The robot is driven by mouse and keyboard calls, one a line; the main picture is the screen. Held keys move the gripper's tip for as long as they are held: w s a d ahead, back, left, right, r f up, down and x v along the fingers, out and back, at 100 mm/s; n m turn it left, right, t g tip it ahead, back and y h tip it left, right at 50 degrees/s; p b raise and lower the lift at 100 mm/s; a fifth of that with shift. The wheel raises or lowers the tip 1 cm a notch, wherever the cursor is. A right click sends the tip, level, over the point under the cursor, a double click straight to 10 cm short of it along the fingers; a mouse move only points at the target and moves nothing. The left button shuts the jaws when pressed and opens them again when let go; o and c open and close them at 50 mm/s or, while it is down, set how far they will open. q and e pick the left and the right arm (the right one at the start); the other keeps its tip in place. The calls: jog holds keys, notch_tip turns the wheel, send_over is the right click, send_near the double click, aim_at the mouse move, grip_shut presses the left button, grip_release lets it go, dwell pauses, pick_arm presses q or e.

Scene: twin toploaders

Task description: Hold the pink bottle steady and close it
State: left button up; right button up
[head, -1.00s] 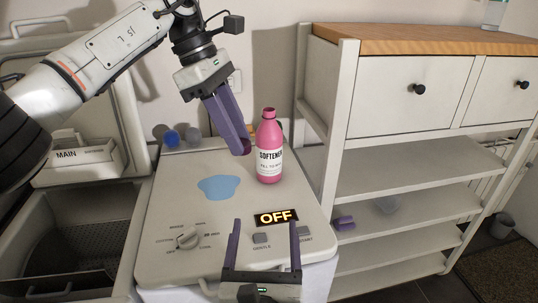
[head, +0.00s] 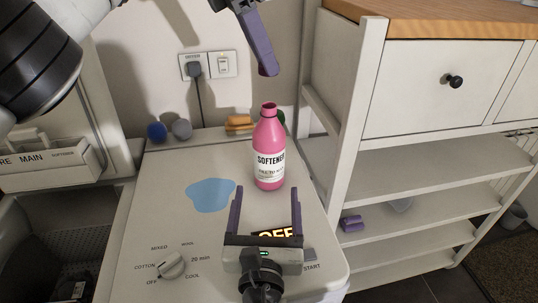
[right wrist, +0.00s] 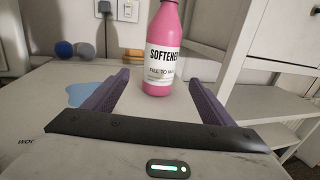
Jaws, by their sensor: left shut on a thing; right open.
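The pink softener bottle (head: 269,158) stands upright on the white washer top (head: 180,220), its neck uncovered. It also shows in the right wrist view (right wrist: 164,50), cut off at the top. My left gripper (head: 266,70) is above the bottle, partly out of frame. It is shut on a small dark pink piece, apparently the cap (head: 263,71), mostly hidden by the finger. My right gripper (head: 268,190) is open and empty, in front of the bottle. Its two fingers point towards the bottle's lower part, with the bottle beyond and between them.
A blue puddle (head: 210,194) lies left of the bottle. A blue ball (head: 157,131), a grey ball (head: 181,129) and an orange item (head: 240,122) are at the back. A white shelf unit (head: 350,120) stands close on the right. A dial (head: 171,265) is at front left.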

aim_at(268, 169)
pick_arm(q)
jog(key=shift+w+f, duration=0.1)
pick_arm(e)
jog(key=w, duration=1.2)
jog(key=shift+w+d, duration=0.1)
jog(key=shift+d, duration=0.15)
jog(key=c, duration=1.6)
pick_arm(q)
jog(key=shift+f, duration=2.5)
